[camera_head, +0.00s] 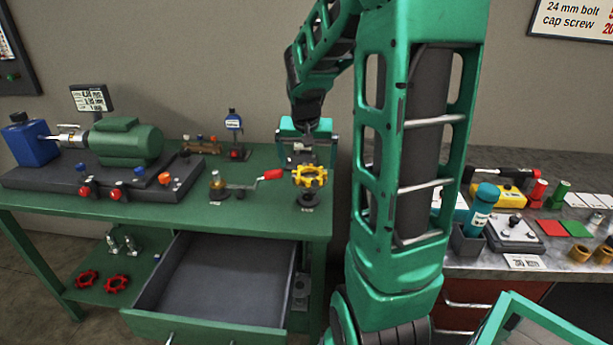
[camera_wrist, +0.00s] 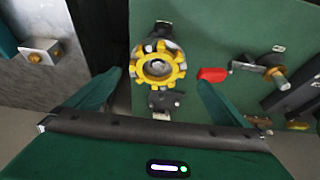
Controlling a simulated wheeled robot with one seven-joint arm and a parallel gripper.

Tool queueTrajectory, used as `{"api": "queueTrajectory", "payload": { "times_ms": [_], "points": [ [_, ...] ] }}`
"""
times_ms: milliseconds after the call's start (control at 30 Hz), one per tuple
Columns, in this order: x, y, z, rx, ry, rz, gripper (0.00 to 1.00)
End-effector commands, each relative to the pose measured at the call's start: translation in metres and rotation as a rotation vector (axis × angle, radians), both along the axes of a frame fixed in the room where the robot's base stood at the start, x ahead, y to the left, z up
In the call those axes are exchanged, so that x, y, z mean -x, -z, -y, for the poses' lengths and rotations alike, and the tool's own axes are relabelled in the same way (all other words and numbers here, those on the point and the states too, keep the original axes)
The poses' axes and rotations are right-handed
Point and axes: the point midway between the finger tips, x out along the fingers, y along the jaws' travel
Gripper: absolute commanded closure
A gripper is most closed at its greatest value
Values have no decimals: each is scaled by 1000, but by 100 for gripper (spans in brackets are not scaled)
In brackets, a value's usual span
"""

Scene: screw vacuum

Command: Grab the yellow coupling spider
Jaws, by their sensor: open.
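The yellow coupling spider (camera_head: 310,176) is a toothed ring on a dark stand at the right end of the green bench. It also shows in the wrist view (camera_wrist: 160,68), seen from above with the stand's post in its centre. My gripper (camera_head: 307,155) is open and empty, appearing just above or behind the spider in the head view. In the wrist view my gripper's (camera_wrist: 160,78) two teal fingers reach in from the lower left and lower right. The spider appears between their tips, apart from both. The height gap is hard to judge.
A red-handled crank (camera_head: 262,177) lies close left of the spider; its red grip (camera_wrist: 212,74) is near my right finger. A green motor (camera_head: 125,142) stands further left. An open drawer (camera_head: 215,285) juts out below. Red toothed rings (camera_head: 102,282) lie on the lower shelf.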

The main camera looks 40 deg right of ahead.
Motion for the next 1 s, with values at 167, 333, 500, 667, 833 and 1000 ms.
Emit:
{"api": "queueTrajectory", "payload": {
  "times_ms": [167, 333, 500, 667, 833, 1000],
  "points": [
    [-3, 23, 10, -4, 2, -5, 0],
    [-9, 40, 16, -2, 0, -3, 0],
    [-10, 44, 17, -1, 0, -1, 0],
    [-10, 44, 17, 0, -1, -1, 2],
    [-10, 44, 17, -1, -2, -1, 41],
    [-11, 44, 16, -1, -3, -1, 41]
  ]
}}
